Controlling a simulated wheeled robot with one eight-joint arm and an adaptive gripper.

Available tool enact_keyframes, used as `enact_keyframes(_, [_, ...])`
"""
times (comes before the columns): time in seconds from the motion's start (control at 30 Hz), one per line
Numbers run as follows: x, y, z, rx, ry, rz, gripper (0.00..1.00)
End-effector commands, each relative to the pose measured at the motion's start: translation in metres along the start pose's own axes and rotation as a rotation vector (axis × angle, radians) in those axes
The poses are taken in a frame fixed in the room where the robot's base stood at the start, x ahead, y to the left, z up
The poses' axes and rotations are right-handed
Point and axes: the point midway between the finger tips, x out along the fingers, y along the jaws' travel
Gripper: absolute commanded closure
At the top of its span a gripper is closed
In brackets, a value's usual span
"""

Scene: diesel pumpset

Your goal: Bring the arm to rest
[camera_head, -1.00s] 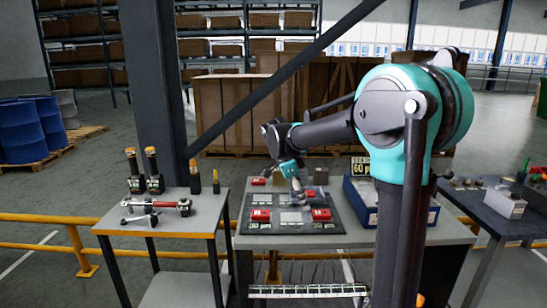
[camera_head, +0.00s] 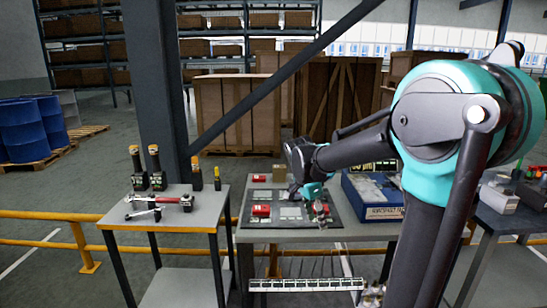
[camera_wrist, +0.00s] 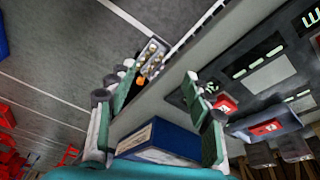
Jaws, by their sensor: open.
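My arm, teal and dark grey, fills the right of the head view and reaches over the middle table. My gripper (camera_head: 320,208) is above the right part of the dark mat (camera_head: 256,224), near the table's front. In the wrist view my gripper (camera_wrist: 160,105) has its two green-padded fingers wide apart, with nothing held between them. The gripper partly hides the mat's right side.
A blue bin (camera_head: 384,213) stands on the table right of the mat, close to my arm. A side table (camera_head: 165,220) at left holds tools. A yellow rail (camera_head: 50,215) and a diagonal dark beam (camera_head: 262,80) stand nearby. Another table (camera_head: 515,225) is at far right.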

Motion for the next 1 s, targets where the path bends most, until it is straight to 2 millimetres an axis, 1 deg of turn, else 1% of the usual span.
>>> enact_keyframes(0.03, [0.008, 0.011, 0.000, -0.048, -0.011, -0.017, 0.49])
enact_keyframes(0.17, [0.034, 0.043, 0.005, -0.241, -0.035, -0.084, 0.49])
enact_keyframes(0.23, [0.050, 0.063, 0.009, -0.367, -0.041, -0.131, 0.49])
enact_keyframes(0.4, [0.086, 0.111, 0.027, -0.667, -0.015, -0.253, 0.49])
enact_keyframes(0.5, [0.104, 0.136, 0.038, -0.821, 0.021, -0.314, 0.49])
enact_keyframes(0.6, [0.118, 0.153, 0.047, -0.941, 0.062, -0.360, 0.49])
enact_keyframes(0.73, [0.127, 0.166, 0.055, -1.033, 0.098, -0.391, 0.49])
enact_keyframes(1.0, [0.127, 0.166, 0.055, -1.033, 0.098, -0.391, 0.49])
